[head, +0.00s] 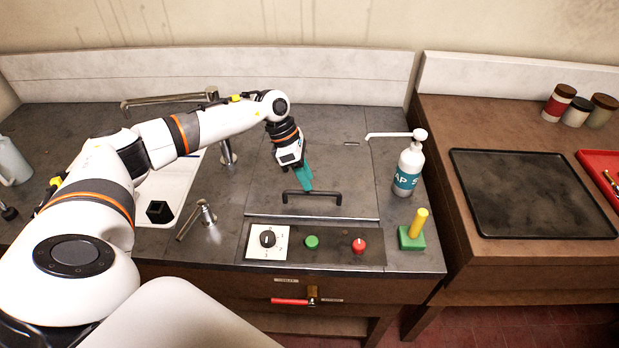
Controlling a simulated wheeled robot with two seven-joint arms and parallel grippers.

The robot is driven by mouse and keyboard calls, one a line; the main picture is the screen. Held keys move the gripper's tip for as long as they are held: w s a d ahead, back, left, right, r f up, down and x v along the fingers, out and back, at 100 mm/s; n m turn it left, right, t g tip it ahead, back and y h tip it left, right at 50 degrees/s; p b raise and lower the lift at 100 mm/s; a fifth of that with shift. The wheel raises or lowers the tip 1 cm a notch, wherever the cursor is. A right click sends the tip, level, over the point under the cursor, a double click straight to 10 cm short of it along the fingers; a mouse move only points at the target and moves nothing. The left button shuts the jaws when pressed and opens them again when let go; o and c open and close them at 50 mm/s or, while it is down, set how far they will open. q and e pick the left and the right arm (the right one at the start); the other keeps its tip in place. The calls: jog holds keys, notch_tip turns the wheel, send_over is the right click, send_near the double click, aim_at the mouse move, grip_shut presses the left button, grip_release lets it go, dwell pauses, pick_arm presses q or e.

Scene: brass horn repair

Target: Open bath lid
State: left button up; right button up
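The bath lid (347,180) is a flat dark grey panel set in the countertop, and it lies shut. A black bar handle (312,193) stands near its front edge. My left gripper (305,186) hangs over the lid with its teal fingers pointing down, just behind the handle's left part. The fingers overlap each other in this view, so I cannot tell whether they are open or shut, or whether they touch the handle. My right gripper is not in view.
A soap bottle (408,168) stands right of the lid, with a green block holding a yellow peg (417,225) before it. A control panel (335,246) lies in front. A sink (178,190) with taps is left. A black tray (530,190) lies on the right bench.

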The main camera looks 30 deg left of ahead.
pick_arm(q)
jog(key=shift+p+x, duration=0.3)
jog(key=shift+x, duration=1.2)
jog(key=shift+c, duration=0.3)
grip_shut()
